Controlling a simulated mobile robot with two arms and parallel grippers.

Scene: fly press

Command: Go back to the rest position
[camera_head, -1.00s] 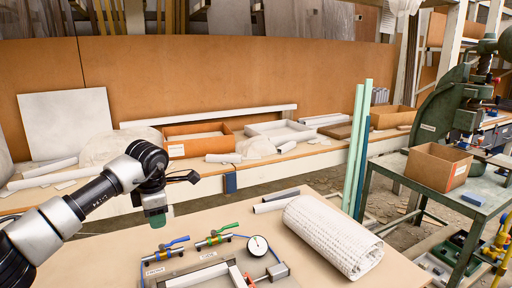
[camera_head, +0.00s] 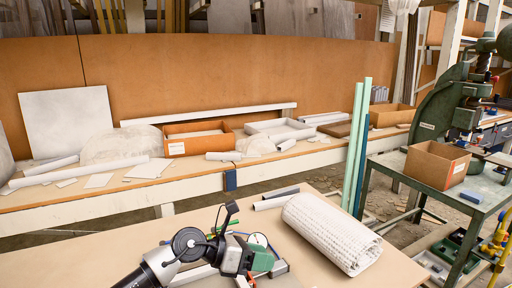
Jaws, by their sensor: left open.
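My left arm comes in from the bottom left. My left gripper (camera_head: 258,262) hangs low over the front table, in front of the fixture with the dial gauge. Its jaws are open, and I see nothing held between them. The arm and gripper hide most of the fixture, including its valves and labels. The round gauge (camera_head: 258,241) shows just behind the gripper. I cannot tell from this view whether the gripper touches the fixture. My right gripper is not in view.
A rolled white textured mat (camera_head: 332,234) lies on the front table (camera_head: 95,271), right of the gripper. Green upright bars (camera_head: 355,150) stand behind it. A green press (camera_head: 455,100) and an open cardboard box (camera_head: 437,165) are at the right. The table's left part looks bare.

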